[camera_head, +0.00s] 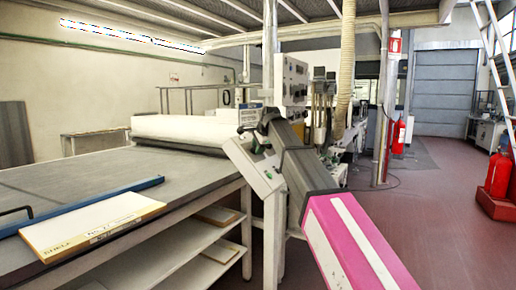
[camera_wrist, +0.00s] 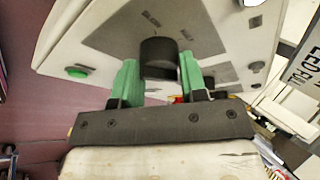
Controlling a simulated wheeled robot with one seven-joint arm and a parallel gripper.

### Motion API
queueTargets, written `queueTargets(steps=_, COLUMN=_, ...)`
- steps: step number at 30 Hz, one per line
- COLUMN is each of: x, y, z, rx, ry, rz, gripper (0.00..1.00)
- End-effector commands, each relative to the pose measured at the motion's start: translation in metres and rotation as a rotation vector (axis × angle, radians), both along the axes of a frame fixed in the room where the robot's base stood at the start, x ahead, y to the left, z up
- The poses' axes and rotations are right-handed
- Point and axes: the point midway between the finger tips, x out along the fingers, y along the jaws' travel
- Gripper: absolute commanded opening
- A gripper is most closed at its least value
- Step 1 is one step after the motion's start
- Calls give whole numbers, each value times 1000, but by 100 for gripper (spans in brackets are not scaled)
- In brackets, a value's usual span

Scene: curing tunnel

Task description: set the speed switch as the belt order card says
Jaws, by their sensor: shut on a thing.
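The speed switch (camera_wrist: 158,57) is a black knob on a grey label plate on the sloped light panel (camera_wrist: 105,50). Small lettering stands by the knob, too blurred to read surely, and I cannot tell where the knob points. The green fingers of my gripper (camera_wrist: 159,82) are shut on the knob, one on each side. In the head view my gripper (camera_head: 260,138) is at the upper part of the sloped panel (camera_head: 243,165), and my arm hides part of it.
A green button (camera_wrist: 77,72) is on the panel left of the knob. Red extinguishers (camera_head: 497,175) stand far right. The floor (camera_head: 440,225) between is open.

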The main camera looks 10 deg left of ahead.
Motion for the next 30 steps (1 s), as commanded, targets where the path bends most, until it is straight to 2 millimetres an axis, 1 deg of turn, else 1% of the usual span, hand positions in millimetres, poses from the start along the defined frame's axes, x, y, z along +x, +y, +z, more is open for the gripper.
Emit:
queueTargets(steps=7, x=-1, y=-1, z=-1, rx=-2, ry=2, rz=0, gripper=15)
queueTargets(steps=8, x=-1, y=-1, z=-1, rx=-2, ry=2, rz=0, gripper=42)
queueTargets(steps=9, x=-1, y=-1, z=-1, rx=-2, ry=2, rz=0, gripper=55)
queueTargets(steps=10, x=-1, y=-1, z=-1, rx=-2, ry=2, rz=0, gripper=63)
queueTargets(steps=18, x=0, y=0, z=0, rx=-1, ry=1, rz=0, gripper=63)
queueTargets(steps=22, x=-4, y=-3, z=6, rx=0, ry=0, rz=0, gripper=63)
queueTargets(steps=26, x=-13, y=-10, z=21, rx=-1, ry=0, rz=-1, gripper=63)
queueTargets(steps=30, x=-25, y=-20, z=42, rx=-1, ry=0, rz=-1, gripper=63)
